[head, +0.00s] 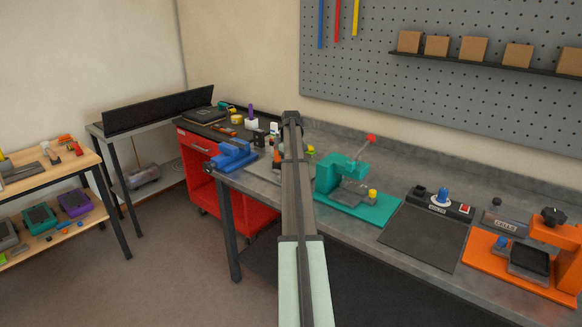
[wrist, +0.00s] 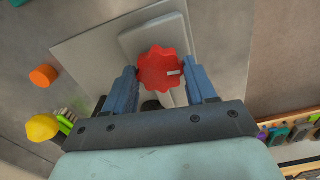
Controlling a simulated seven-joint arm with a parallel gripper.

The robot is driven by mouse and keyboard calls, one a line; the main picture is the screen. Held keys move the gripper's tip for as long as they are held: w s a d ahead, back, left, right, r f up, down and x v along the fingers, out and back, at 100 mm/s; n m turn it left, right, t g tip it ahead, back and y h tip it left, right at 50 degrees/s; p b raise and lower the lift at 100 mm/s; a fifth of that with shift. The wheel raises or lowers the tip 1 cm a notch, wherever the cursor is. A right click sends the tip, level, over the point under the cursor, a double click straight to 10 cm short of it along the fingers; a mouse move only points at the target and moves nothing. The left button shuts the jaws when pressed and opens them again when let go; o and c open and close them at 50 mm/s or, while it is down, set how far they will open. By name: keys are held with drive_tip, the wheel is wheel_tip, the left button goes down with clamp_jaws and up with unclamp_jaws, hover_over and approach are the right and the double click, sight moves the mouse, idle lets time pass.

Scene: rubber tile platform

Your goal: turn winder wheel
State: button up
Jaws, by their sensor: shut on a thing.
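The winder wheel is a red, lobed knob (wrist: 161,69) with a small pale mark on its face, seen in the wrist view. It sits on a pale grey body (wrist: 145,35) over a light grey base plate (wrist: 85,55). My gripper (wrist: 163,82) has its two blue-grey fingers on either side of the wheel, shut on it. In the head view my arm hides the wheel and the fingers; part of the base plate (head: 268,169) shows left of the arm.
In the wrist view, an orange cylinder (wrist: 44,75) and a yellow knob (wrist: 42,127) stand left. In the head view, a blue vise (head: 233,154) is left of my arm, a teal press (head: 345,180) right. Farther right are a dark mat (head: 425,236) and an orange press (head: 555,240).

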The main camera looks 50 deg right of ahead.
drive_tip(key=shift+c, duration=1)
drive_tip(key=shift+m, duration=0.9)
drive_tip(key=o, duration=1)
drive_tip(key=shift+o, duration=0.2)
wheel_tip(320, 180, up, 14)
drive_tip(key=shift+f, duration=0.1)
